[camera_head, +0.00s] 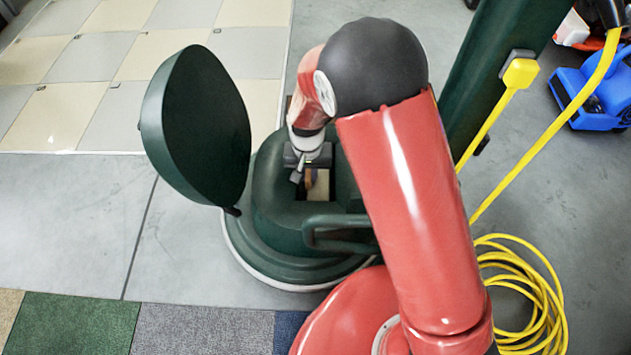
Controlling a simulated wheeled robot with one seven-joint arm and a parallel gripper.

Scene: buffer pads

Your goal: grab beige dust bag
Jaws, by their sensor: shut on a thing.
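The beige dust bag (320,186) sits in the square opening on top of the green floor machine (275,210); only a small beige patch of it shows. My gripper (306,179) reaches down into that opening from above and is shut on the bag. My red arm and its dark joint cover the right side of the machine. The machine's round green lid (195,125) stands open and upright to the left of the opening. The fingertips are small and partly hidden, and the bag's lower part is hidden inside the machine.
A green handle loop (335,230) juts out at the machine's front. A green post (490,75) and a yellow cord (525,290) coiled on the floor are at right. A blue machine (590,95) stands far right. Grey floor (70,210) at left is clear.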

